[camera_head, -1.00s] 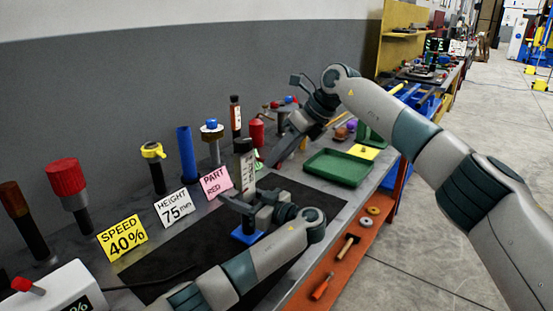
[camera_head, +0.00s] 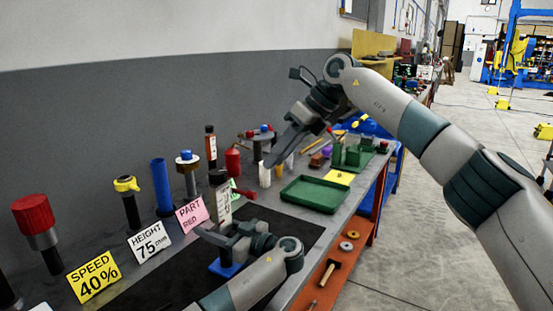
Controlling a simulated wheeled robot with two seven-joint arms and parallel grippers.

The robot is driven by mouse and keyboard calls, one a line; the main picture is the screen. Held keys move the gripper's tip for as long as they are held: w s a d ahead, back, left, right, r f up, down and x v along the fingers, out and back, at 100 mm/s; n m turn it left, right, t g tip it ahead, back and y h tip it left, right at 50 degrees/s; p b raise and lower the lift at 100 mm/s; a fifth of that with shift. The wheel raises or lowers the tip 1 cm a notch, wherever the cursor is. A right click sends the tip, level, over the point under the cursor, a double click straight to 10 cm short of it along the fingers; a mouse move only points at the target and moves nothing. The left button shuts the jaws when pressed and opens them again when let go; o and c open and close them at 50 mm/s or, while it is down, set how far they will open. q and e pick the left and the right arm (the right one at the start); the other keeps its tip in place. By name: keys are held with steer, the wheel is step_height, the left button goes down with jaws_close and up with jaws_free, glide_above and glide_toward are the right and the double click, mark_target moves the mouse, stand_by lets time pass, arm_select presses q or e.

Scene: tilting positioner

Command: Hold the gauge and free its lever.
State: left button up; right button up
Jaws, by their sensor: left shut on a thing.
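The gauge (camera_head: 223,207) is an upright post with a dark top, a white scale face and a blue base (camera_head: 226,268), standing on the black mat. A red-tipped lever (camera_head: 247,194) sticks out to the right near its top. My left gripper (camera_head: 216,236) is shut on the gauge's post, above the base; its fingers hide part of the post. My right gripper (camera_head: 274,160) hangs in the air above and to the right of the gauge, apart from it and the lever. Whether its fingers are parted is unclear.
A green tray (camera_head: 314,195) lies right of the gauge. Yellow, white and pink cards (camera_head: 192,215) stand to the left, before several upright tools. A red bottle-like thing (camera_head: 232,162) and a white cylinder (camera_head: 265,175) stand behind. The black mat (camera_head: 290,232) has bare room.

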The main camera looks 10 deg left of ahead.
arm_select(q)
steer(key=o, duration=1.6)
steer(key=shift+d, duration=0.1)
steer(key=v, duration=1.1)
steer(key=shift+s+d, duration=0.2)
steer(key=shift+d, duration=0.15)
